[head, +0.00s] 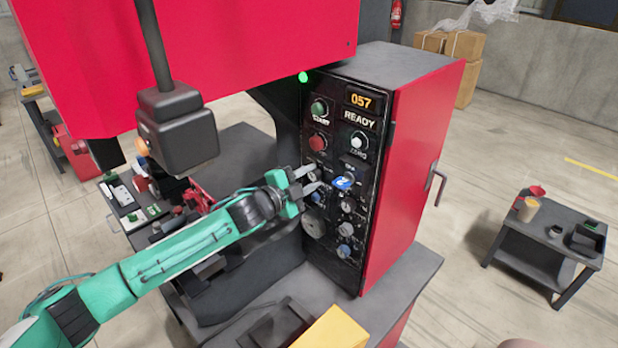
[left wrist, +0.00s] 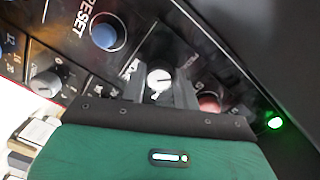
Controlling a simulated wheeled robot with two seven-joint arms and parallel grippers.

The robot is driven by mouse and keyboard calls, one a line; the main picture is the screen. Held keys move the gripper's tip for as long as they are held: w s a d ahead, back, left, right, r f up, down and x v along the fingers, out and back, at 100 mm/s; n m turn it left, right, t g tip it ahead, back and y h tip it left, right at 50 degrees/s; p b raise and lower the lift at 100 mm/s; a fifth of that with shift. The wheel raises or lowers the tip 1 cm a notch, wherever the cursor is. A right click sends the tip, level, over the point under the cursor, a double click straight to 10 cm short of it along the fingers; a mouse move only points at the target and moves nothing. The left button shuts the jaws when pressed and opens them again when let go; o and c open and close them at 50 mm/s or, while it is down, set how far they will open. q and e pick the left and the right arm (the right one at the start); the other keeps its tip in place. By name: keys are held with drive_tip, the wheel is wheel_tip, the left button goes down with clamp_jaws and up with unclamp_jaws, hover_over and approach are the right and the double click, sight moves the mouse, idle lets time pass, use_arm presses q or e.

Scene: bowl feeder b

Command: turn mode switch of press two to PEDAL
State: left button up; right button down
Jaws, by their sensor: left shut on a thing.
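The black control panel (head: 338,130) of a red press faces left in the head view, with lit 057 and READY displays. My left gripper (head: 315,178) is at the panel's left part, below a red button (head: 318,142). In the left wrist view, its two fingers (left wrist: 160,92) are shut on a small pale switch knob (left wrist: 159,79). The labels around the knob are too blurred to read, so its setting cannot be told. My right gripper is not in view.
A blue RESET button (left wrist: 104,36) and a grey knob (left wrist: 45,84) sit near the gripped knob. A dark box on a post (head: 178,128) hangs left of the panel, above my left arm. A yellow box (head: 333,328) is at the front. A side table (head: 545,255) stands right.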

use_arm(q)
drive_tip(key=o, duration=1)
drive_tip(key=shift+c, duration=0.2)
drive_tip(key=shift+a, duration=0.1)
drive_tip(key=shift+s+a+f, duration=0.1)
drive_tip(key=shift+s+a, duration=0.05)
drive_tip(key=shift+s, duration=0.05)
drive_tip(key=b+v, duration=0.5)
drive_tip(key=v, duration=0.8)
drive_tip(key=shift+s+a, duration=0.1)
drive_tip(key=shift+a, duration=0.05)
